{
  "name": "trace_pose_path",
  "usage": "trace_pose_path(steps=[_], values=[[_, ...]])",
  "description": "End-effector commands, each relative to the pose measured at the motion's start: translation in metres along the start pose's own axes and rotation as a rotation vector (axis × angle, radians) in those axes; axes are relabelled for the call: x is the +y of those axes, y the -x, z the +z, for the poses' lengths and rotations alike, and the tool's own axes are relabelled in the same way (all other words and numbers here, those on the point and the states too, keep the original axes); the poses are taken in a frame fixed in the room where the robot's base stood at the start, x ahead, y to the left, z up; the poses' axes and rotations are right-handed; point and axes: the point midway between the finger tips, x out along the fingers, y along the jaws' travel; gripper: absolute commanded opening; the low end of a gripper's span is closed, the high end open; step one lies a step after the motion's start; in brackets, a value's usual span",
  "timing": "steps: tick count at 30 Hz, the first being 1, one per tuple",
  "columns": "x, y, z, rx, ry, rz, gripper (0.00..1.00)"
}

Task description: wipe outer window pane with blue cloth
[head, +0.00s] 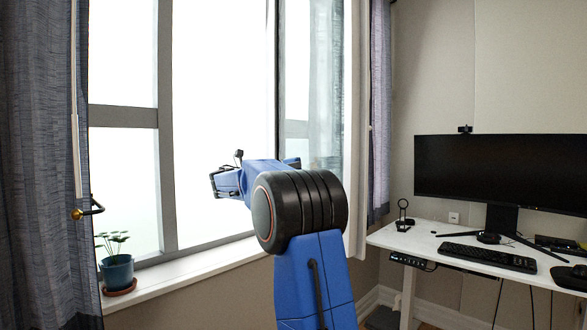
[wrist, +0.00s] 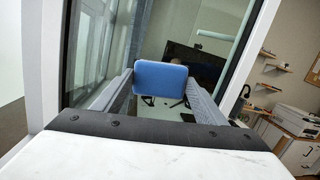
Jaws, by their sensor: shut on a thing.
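The blue cloth (wrist: 160,76) shows in the wrist view as a flat, rounded rectangle. My gripper (wrist: 160,88) is shut on it, with a grey finger on each side. A window pane (wrist: 190,22) lies beyond the cloth, with a dark monitor and desk showing in the glass. I cannot tell whether the cloth touches the glass. In the head view, the large window (head: 222,90) is bright, and my blue arm reaches in front of it. The cloth and fingertips are hidden there.
A potted plant (head: 117,270) stands on the sill (head: 185,270) at the left, beside a grey curtain (head: 40,170). A white desk (head: 415,238) with a monitor (head: 500,170) stands at the right. The wrist view shows wall shelves and a printer (wrist: 295,118) at the right.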

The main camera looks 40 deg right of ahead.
Motion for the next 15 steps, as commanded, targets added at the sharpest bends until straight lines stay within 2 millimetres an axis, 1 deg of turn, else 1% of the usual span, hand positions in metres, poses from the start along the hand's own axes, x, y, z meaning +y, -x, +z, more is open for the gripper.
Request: trace_pose_path(steps=[9,15], values=[[-0.001,-0.030,-0.005,0.000,0.001,0.000,0.48],[-0.001,-0.047,-0.008,0.000,0.000,0.001,0.48]])
